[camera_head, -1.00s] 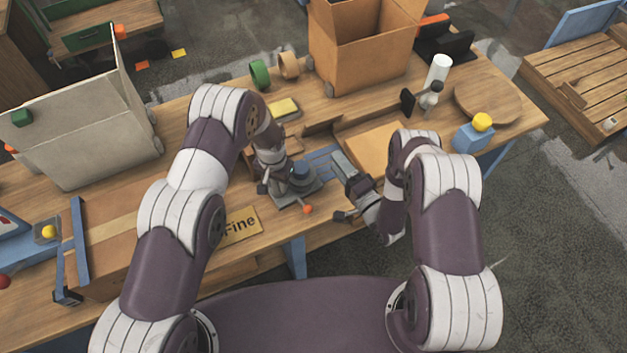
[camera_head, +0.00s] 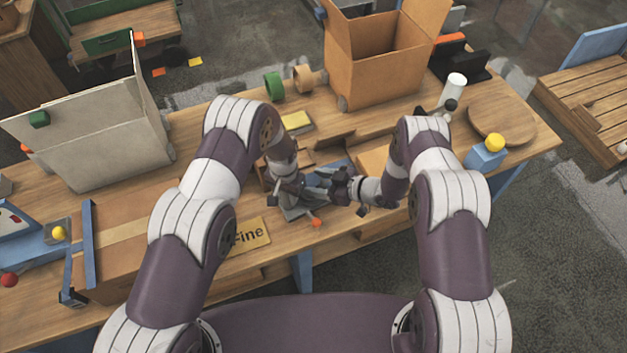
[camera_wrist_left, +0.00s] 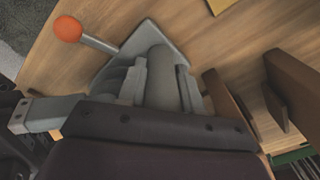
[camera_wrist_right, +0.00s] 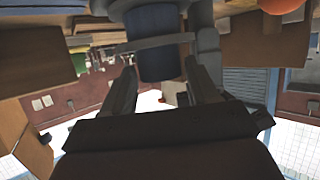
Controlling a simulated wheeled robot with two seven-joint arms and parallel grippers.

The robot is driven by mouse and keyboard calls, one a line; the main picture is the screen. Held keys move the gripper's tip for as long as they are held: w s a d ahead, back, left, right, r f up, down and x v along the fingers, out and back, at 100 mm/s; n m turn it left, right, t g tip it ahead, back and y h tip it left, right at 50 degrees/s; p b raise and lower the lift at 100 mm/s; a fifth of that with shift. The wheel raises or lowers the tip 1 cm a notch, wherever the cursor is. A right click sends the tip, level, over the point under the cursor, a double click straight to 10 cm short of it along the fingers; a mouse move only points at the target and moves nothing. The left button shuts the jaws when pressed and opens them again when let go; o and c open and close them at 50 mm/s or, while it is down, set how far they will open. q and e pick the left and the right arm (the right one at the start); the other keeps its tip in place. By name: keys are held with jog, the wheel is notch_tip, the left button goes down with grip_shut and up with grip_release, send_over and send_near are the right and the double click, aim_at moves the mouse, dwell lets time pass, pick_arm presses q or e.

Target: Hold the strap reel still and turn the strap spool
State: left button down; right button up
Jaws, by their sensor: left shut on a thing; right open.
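The strap reel (camera_head: 292,212) stands on the workbench, a grey base with an orange-knobbed lever (camera_head: 316,222). In the left wrist view its grey base (camera_wrist_left: 172,42) and a grey cylindrical part (camera_wrist_left: 160,75) show. My left gripper (camera_head: 290,188) is shut on that cylindrical part, one finger on each side. The strap spool (camera_wrist_right: 157,45) is a dark blue cylinder, seen in the right wrist view beyond a grey bar. My right gripper (camera_wrist_right: 163,80) is open, with the spool between or just beyond its fingertips; I cannot tell if they touch. In the head view the grippers hide most of the spool.
A long cardboard box (camera_head: 130,240) stands farther left. The bench's front edge is close.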

jog(key=shift+x, duration=0.8)
jog(key=c, duration=0.7)
jog(key=shift+m+t, duration=0.4)
jog(key=shift+t, duration=0.1)
jog(key=m+t+h, duration=0.3)
jog(key=shift+a+m, duration=0.2)
jog(key=shift+m, duration=0.1)
jog(key=shift+m+t+h, duration=1.1)
jog(key=shift+m+h, duration=0.6)
jog(key=shift+h, duration=0.3)
